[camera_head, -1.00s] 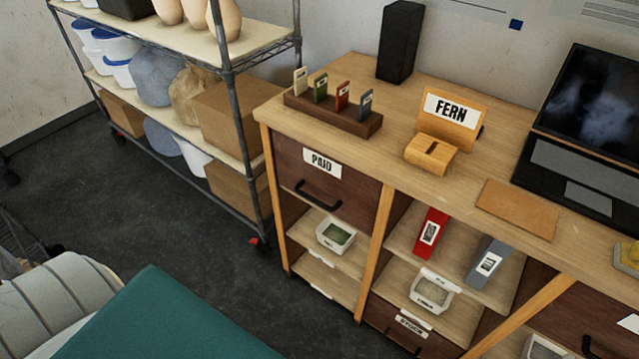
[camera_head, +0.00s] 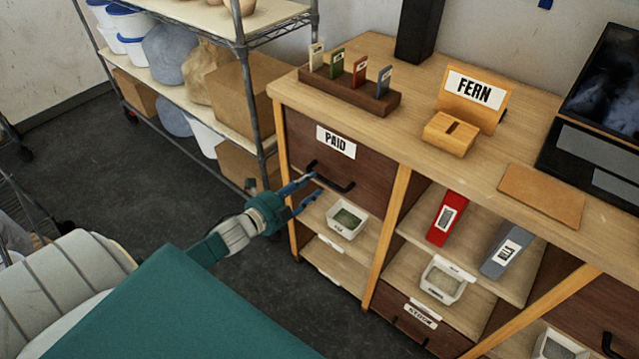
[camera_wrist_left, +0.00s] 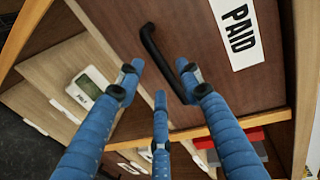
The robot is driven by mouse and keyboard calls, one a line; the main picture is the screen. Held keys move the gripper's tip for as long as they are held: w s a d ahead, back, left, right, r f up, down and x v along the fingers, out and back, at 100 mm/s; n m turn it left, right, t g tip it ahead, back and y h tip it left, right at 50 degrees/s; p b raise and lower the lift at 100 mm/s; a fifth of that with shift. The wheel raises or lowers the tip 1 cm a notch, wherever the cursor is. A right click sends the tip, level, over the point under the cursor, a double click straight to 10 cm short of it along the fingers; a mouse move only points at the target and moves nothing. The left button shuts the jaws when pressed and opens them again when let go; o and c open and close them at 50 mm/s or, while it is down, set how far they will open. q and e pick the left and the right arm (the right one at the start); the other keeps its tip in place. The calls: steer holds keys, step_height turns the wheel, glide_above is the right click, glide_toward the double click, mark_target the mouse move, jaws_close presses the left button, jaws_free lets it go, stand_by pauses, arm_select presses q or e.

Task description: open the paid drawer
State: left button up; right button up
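The paid drawer (camera_head: 360,160) is a dark brown front with a white PAID label, at the upper left of the desk. It appears closed. Its black bar handle (camera_head: 331,177) runs along the lower part of the front. My left gripper (camera_head: 305,193) is at the left end of the handle, with its blue fingers spread open. In the left wrist view the handle (camera_wrist_left: 160,62) lies ahead, partly between the open fingers, and the gripper (camera_wrist_left: 160,85) holds nothing. I cannot tell whether a finger touches the handle. My right gripper is not in view.
Below the drawer is an open shelf with a small white bin (camera_head: 347,219). A wire shelf rack (camera_head: 262,135) with boxes stands close on the left. Dark floor is free in front of the rack.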

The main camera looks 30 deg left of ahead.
mark_target(320, 179)
arm_select(q)
steer(key=b+x, duration=0.2)
steer(key=x, duration=0.4)
steer(key=shift+a+b, duration=0.1)
steer(key=shift+b, duration=0.3)
jaws_close()
